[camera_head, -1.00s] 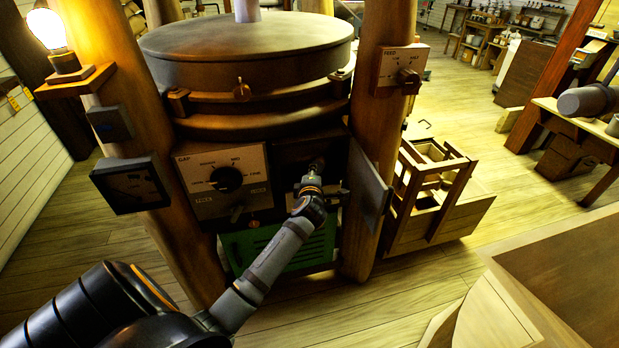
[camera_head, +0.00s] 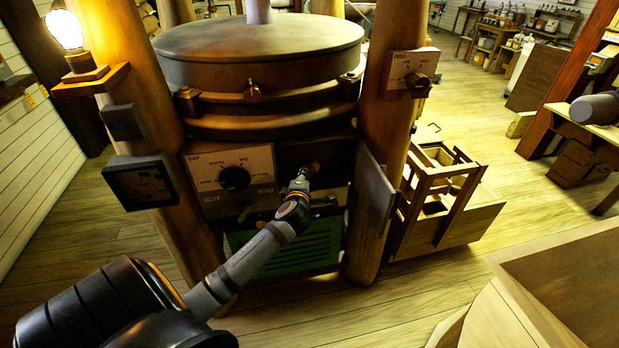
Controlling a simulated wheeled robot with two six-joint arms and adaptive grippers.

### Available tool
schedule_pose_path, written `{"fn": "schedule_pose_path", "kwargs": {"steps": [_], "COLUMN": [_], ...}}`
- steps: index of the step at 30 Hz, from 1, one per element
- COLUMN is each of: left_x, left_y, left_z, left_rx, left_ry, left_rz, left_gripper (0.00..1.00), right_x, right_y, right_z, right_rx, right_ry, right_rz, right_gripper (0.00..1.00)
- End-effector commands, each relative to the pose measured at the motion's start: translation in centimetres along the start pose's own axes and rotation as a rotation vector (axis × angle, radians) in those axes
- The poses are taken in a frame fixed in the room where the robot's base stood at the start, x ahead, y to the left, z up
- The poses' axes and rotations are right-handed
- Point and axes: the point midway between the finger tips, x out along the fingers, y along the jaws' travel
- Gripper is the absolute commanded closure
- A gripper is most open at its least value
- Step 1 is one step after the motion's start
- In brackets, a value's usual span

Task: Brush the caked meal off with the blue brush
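My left arm reaches in from the lower left. Its gripper (camera_head: 306,173) is at the dark opening (camera_head: 328,155) in the front of the millstone housing, beside the open metal door (camera_head: 374,195). The fingers are small and foreshortened, so I cannot tell whether they are open or shut. A small brownish tip (camera_head: 314,167) shows just beyond the fingers. I cannot tell whether it is part of a brush, meal or part of the mill. No blue brush and no caked meal can be made out. The inside of the opening is dark and partly hidden by my gripper. My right gripper is not in view.
The gap dial panel (camera_head: 232,180) is left of the opening, with a green louvred panel (camera_head: 290,250) below. Wooden posts (camera_head: 392,120) flank the housing. A slatted wooden frame (camera_head: 440,195) stands to the right. A large wooden bin (camera_head: 570,285) fills the lower right.

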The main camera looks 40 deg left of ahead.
Motion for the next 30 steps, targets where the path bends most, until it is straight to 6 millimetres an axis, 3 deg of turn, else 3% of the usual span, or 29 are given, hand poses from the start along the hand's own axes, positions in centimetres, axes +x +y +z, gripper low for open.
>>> {"fn": "schedule_pose_path", "kwargs": {"steps": [6,12,24,30], "left_x": [-0.7,-0.8,0.1,0.1], "left_y": [0.0,-0.2,-0.2,0.1], "left_z": [-2.0,-2.2,1.1,1.6], "left_rx": [0.005,0.0,-0.003,0.001], "left_ry": [0.002,0.001,0.001,0.0], "left_rz": [0.001,0.0,0.0,0.0], "left_gripper": [1.0,1.0,1.0,1.0], "right_x": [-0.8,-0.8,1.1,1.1], "right_y": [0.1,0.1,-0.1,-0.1], "right_z": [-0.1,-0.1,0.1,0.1], "right_rx": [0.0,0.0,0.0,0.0], "right_ry": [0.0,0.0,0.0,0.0], "right_rz": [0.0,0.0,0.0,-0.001], "right_gripper": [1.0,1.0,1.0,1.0]}}
